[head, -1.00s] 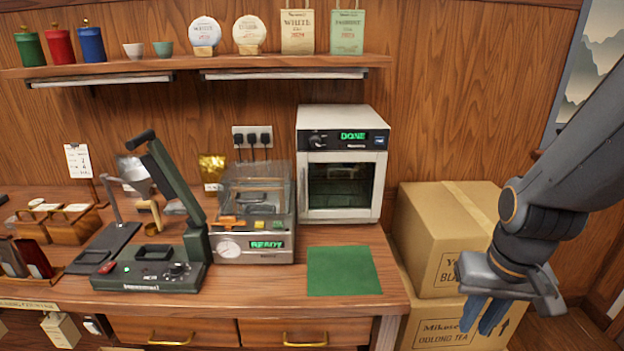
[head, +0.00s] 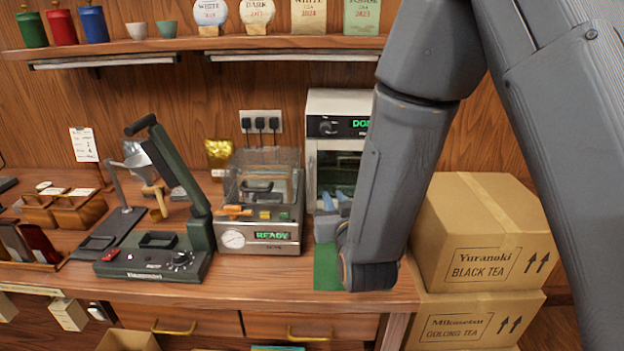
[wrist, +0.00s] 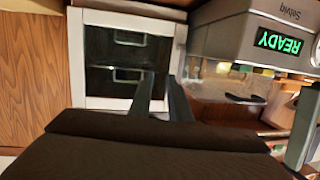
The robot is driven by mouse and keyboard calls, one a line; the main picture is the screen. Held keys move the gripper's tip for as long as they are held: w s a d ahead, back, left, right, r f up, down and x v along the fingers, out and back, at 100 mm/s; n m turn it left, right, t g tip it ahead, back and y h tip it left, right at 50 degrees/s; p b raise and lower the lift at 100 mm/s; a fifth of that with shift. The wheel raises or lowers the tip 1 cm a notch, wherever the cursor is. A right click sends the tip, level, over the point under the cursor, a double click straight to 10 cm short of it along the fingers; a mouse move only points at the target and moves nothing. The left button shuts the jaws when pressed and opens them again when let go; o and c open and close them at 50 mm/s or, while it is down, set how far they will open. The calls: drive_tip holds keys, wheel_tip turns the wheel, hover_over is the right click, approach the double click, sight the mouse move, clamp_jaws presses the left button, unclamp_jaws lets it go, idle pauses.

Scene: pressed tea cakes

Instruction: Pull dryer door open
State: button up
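The dryer (head: 340,100) is a white box with a dark control strip whose lit display is partly covered by my arm. Its glass-windowed door (head: 312,180) looks shut; my arm hides its right part. In the wrist view the door's dark window (wrist: 112,50) sits in a pale frame. My gripper (head: 335,200) is in front of the door's lower left part. In the wrist view its two fingers (wrist: 163,95) are apart with nothing seen between them, near one side edge of the door. I cannot tell whether they touch the door.
A vacuum machine (head: 262,210) reading READY stands close left of my gripper; it also shows in the wrist view (wrist: 235,38). A green mat (head: 326,270) lies below my gripper. Stacked cartons (head: 480,240) stand right of the counter. A dark green press (head: 165,255) stands further left.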

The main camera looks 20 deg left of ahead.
sight(312, 176)
drive_tip(key=shift+n+t+y, duration=0.3)
drive_tip(key=shift+t+y, duration=0.5)
drive_tip(key=shift+w+a+r+p, duration=0.3)
drive_tip(key=shift+w+a+p, duration=0.15)
drive_tip(key=shift+w+a, duration=0.6)
drive_tip(key=shift+w+a+r+p, duration=0.4)
drive_tip(key=shift+w+a, duration=0.35)
drive_tip(key=shift+a, duration=0.45)
drive_tip(key=shift+w+a+r+p, duration=0.25)
drive_tip(key=shift+w+a+p, duration=0.25)
drive_tip(key=shift+w+a, duration=0.55)
drive_tip(key=shift+s, duration=0.2)
clamp_jaws()
